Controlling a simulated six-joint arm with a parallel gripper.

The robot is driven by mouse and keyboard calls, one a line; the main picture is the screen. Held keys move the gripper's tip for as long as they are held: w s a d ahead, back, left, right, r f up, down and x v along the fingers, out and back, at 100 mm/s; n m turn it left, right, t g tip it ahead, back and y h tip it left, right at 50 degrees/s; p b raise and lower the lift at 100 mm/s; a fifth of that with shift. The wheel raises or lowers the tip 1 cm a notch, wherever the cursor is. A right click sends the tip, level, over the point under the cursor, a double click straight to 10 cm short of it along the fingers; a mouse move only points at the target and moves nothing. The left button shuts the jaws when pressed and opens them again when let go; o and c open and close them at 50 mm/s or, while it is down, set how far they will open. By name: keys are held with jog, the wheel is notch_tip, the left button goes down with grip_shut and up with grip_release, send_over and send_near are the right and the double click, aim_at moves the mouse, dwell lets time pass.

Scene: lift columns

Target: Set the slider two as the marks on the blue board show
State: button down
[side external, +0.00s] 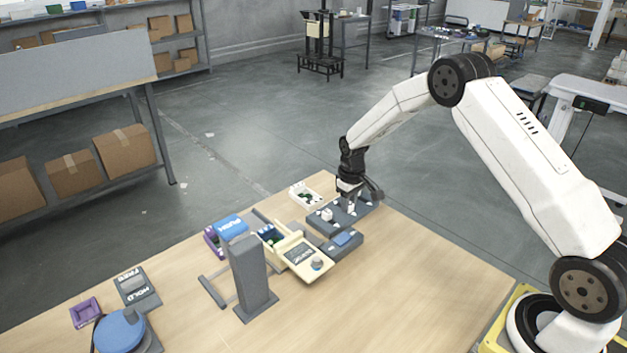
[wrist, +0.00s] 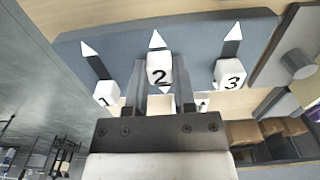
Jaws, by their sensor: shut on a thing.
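The slider panel (side external: 322,230) is a dark blue-grey board near the table's far edge; it also fills the upper wrist view (wrist: 195,42). It carries white numbered knobs: slider one (wrist: 106,93), slider two (wrist: 159,69) and slider three (wrist: 230,75). White pointed marks stand at the upper ends of their tracks. Slider two sits close to its upper mark, with little track showing between; dark track shows above one and three. My gripper (wrist: 159,82) is shut on slider two, a finger on each side. In the side view, my gripper (side external: 351,203) is down at the panel.
A cream box with a knob (side external: 306,257), a small white tray (side external: 304,194) and a grey upright post (side external: 251,280) stand nearby. The table's right front is clear.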

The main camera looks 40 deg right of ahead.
aim_at(350, 205)
jog(key=shift+c, duration=2.2)
grip_release()
jog(key=shift+s, duration=0.2)
jog(key=shift+r, duration=0.15)
jog(key=shift+r, duration=3.8)
jog(key=shift+a, duration=0.1)
jog(key=shift+s+a+r, duration=0.15)
jog(key=shift+r, duration=0.05)
jog(key=s+a+r+t, duration=0.1)
jog(key=s+a+r, duration=0.1)
jog(key=s+a, duration=0.4)
jog(key=s+a+r+t, duration=0.1)
jog(key=s+a, duration=0.5)
jog(key=s, duration=1.1)
jog(key=shift+r+t, duration=0.3)
jog(key=shift+r, duration=0.1)
